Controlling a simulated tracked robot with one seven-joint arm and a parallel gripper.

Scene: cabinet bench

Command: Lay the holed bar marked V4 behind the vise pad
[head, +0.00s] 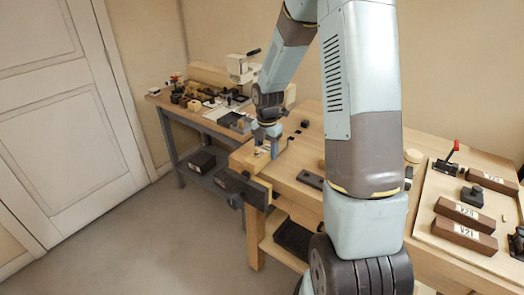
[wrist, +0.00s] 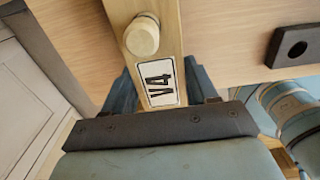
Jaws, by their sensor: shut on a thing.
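The bar marked V4 (wrist: 172,45) is a pale wooden strip with a white label, running up the middle of the wrist view. A round wooden peg or knob (wrist: 142,36) stands on it above the label; no open hole shows. My gripper (wrist: 160,88) is shut on the V4 bar, one blue finger on each side of the label. In the head view my gripper (head: 268,148) is low over the bench's left end, by the dark vise (head: 240,187). A dark vise part (wrist: 48,50) also shows at left in the wrist view. I cannot make out the vise pad separately.
A dark bar with one hole (wrist: 292,46) lies on the bench right of the gripper; it also shows in the head view (head: 310,180). Small dark blocks (head: 304,124) lie behind. A board (head: 470,250) with labelled brown blocks and a red-handled clamp is at right.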

